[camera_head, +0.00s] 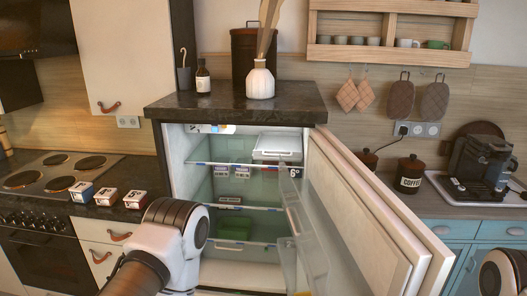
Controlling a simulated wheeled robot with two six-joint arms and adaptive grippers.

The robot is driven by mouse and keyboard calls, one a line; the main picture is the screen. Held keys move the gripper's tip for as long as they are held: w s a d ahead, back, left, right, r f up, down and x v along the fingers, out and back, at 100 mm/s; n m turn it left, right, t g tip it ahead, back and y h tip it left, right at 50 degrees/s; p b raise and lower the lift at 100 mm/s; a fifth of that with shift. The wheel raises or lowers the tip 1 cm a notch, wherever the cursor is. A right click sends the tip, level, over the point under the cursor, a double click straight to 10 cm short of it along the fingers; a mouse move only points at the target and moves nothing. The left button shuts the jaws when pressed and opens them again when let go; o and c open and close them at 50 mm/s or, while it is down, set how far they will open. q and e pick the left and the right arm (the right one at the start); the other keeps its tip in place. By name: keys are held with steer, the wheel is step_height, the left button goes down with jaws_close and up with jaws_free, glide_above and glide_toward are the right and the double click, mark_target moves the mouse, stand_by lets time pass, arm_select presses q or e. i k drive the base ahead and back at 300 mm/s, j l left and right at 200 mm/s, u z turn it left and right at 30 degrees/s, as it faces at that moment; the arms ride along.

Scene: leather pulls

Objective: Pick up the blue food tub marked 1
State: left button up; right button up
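A small tub with blue sides and a white label (82,191) sits on the dark counter beside the hob; its mark is small and looks like a 1. Two tubs with dark red sides, one in the middle (107,196) and one on the right (135,199), stand in a row with it. My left arm reaches in from the bottom, in front of the open fridge and to the right of the tubs; its gripper is out of sight. Only a piece of my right arm shows at the lower right edge, and its gripper is not visible.
The fridge (181,160) stands open, its door (375,215) swung out to the right. Inside are a pale container (278,147), small boxes (242,172) and a green bin (235,228). The hob (55,172) lies left of the tubs. A white vase (260,80) stands on top.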

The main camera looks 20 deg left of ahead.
mark_target(81, 193)
steer(key=j+z, duration=0.25)
steer(key=j, duration=0.65)
steer(key=j+z, duration=0.25)
steer(key=j, duration=0.65)
steer(key=k, duration=0.05)
